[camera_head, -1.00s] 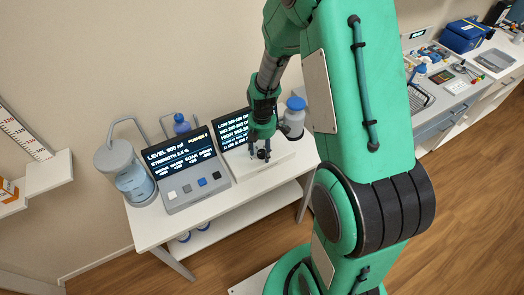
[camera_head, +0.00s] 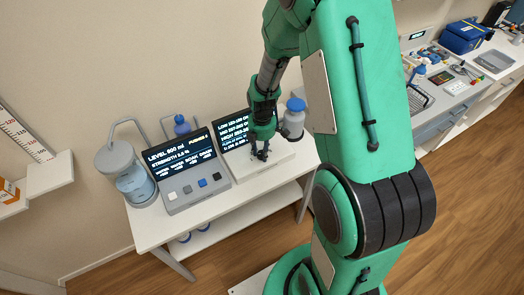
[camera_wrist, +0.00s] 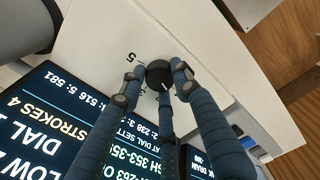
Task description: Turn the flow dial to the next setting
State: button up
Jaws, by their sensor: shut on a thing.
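The flow dial (camera_wrist: 158,73) is a round black knob with a pale pointer line on the white top of a console (camera_wrist: 100,40). A printed 5 shows beside it in the wrist view. My gripper (camera_wrist: 157,78) has its dark blue fingers closed around the dial's sides. In the head view my gripper (camera_head: 261,153) reaches down to the console (camera_head: 275,172), and its fingers largely hide the dial there. A dark screen (camera_head: 234,130) with white text stands behind the dial. It also shows in the wrist view (camera_wrist: 40,120), upside down.
A second console (camera_head: 192,190) with a screen and several square buttons stands to the left. A clear jug (camera_head: 130,182) stands beyond it. A grey bottle with a blue cap (camera_head: 294,118) stands close to my gripper's right. The white table (camera_head: 150,225) has little free room.

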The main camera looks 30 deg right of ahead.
jog(key=m+p, duration=0.2)
jog(key=m, duration=0.4)
jog(key=shift+m, duration=0.3)
jog(key=m+p, duration=0.1)
jog(key=m, duration=0.2)
jog(key=shift+m+p, duration=0.35)
jog(key=shift+m, duration=0.05)
jog(key=m+p, duration=0.1)
jog(key=m, duration=0.2)
jog(key=shift+m, duration=0.3)
jog(key=m, duration=0.4)
jog(key=shift+m+p, duration=0.3)
jog(key=shift+p, duration=0.1)
jog(key=shift+m+p, duration=0.3)
jog(key=shift+m, duration=1.7)
jog(key=o, duration=1.2)
jog(key=shift+c, duration=0.2)
